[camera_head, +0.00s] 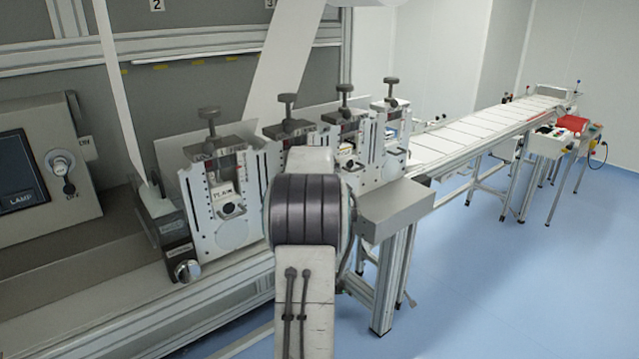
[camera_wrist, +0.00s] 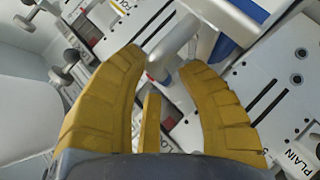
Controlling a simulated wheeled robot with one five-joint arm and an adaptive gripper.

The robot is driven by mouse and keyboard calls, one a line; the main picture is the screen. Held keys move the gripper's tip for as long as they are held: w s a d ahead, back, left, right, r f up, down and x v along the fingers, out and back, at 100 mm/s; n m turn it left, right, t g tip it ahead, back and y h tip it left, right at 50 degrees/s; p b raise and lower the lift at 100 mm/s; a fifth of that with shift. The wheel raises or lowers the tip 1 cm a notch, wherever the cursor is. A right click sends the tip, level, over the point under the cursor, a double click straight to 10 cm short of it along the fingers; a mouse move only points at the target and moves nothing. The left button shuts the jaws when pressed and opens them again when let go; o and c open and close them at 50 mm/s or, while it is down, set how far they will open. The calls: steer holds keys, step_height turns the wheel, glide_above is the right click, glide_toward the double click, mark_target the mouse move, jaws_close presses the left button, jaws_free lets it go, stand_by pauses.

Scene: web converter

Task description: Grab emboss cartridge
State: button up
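Several white cartridge units with T-shaped knobs stand in a row on the machine. No label reading "emboss" is legible, so I cannot tell which unit is the emboss cartridge. In the wrist view, my gripper (camera_wrist: 164,66) has its yellow fingers spread, with a grey handle (camera_wrist: 172,48) between and just beyond their tips. A white plate marked PLAIN (camera_wrist: 285,115) is at the right. My arm hides my gripper in the head view.
A control box with a LAMP panel (camera_head: 50,160) is at the left. A long white conveyor (camera_head: 480,125) runs to the back right. A grey block (camera_head: 398,205) juts out beside my arm. Blue floor (camera_head: 500,280) is open at the right.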

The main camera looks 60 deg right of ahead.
steer(key=shift+d+f, duration=0.1)
steer(key=shift+d, duration=0.05)
steer(key=shift+c, duration=0.2)
steer(key=c, duration=0.6)
jaws_close()
